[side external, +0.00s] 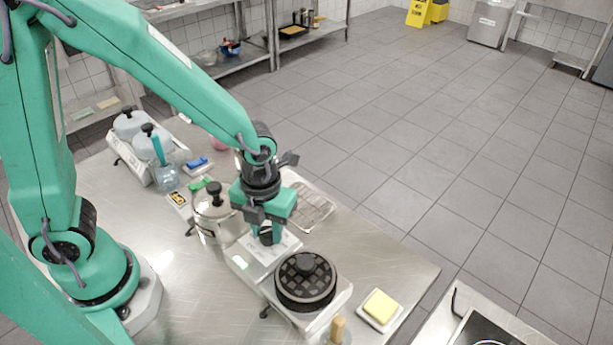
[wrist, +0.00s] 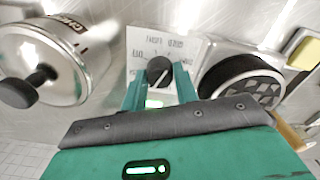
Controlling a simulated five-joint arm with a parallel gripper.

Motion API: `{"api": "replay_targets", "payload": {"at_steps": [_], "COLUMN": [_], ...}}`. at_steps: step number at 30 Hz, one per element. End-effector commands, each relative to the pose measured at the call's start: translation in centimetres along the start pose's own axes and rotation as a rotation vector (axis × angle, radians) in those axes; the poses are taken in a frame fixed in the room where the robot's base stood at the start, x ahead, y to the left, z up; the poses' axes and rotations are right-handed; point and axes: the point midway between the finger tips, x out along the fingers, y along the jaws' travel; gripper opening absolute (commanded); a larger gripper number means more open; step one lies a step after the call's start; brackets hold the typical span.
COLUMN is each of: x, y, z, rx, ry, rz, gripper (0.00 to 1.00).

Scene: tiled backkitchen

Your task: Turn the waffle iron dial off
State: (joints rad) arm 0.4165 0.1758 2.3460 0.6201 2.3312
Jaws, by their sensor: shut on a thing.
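The waffle iron (side external: 306,279) stands on the steel table, its round black gridded plate on a pale base; it also shows at the right in the wrist view (wrist: 243,84). Its black round dial (side external: 266,238) sits on a white marked panel. In the wrist view the dial (wrist: 159,68) carries a pale pointer line, with OFF lettering on the panel to its left. My gripper (side external: 266,230) points down over the panel. Its two green fingers (wrist: 160,88) are shut on the dial, one on each side. The fingers partly hide the panel markings.
A steel pot (side external: 213,210) with a black knob stands close to the left of my gripper. A wire rack (side external: 312,208) lies behind it. A yellow sponge (side external: 381,306) on a white dish is at the right. Blue and green brushes lie further back left.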

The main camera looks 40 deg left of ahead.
Motion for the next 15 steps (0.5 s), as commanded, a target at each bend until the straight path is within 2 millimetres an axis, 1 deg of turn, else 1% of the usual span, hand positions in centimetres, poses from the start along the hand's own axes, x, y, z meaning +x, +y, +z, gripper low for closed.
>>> {"api": "replay_targets", "payload": {"at_steps": [8, 15], "x": [-0.04, -0.05], "y": [-0.02, -0.02], "z": [0.02, 0.04], "rx": [-0.045, -0.167], "ry": [-0.001, -0.001], "rz": [-0.001, -0.001], "gripper": [0.07, 0.07]}}
